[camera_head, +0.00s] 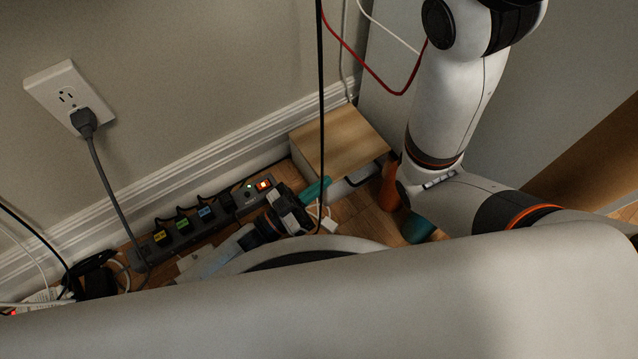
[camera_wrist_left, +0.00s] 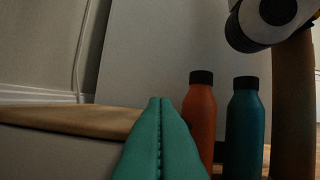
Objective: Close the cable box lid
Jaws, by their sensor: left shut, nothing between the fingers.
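The cable box (camera_head: 362,175) stands on the floor against the wall, with its light wooden lid (camera_head: 340,138) over it. I cannot tell whether the lid sits fully down. The lid edge also shows at the left in the left wrist view (camera_wrist_left: 70,119), above the grey box side (camera_wrist_left: 55,155). My left gripper (camera_head: 318,189) is at the near-left side of the box, close to the lid's front corner. Its teal fingers (camera_wrist_left: 158,140) are pressed together and empty. I cannot tell whether they touch the box. My right gripper is out of view.
An orange bottle (camera_wrist_left: 201,115) and a teal bottle (camera_wrist_left: 242,125) stand right of the box. A power strip (camera_head: 195,225) with several labelled plugs lies along the baseboard. A black cable (camera_head: 321,80) hangs in front of the lid. My right arm rises at the right.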

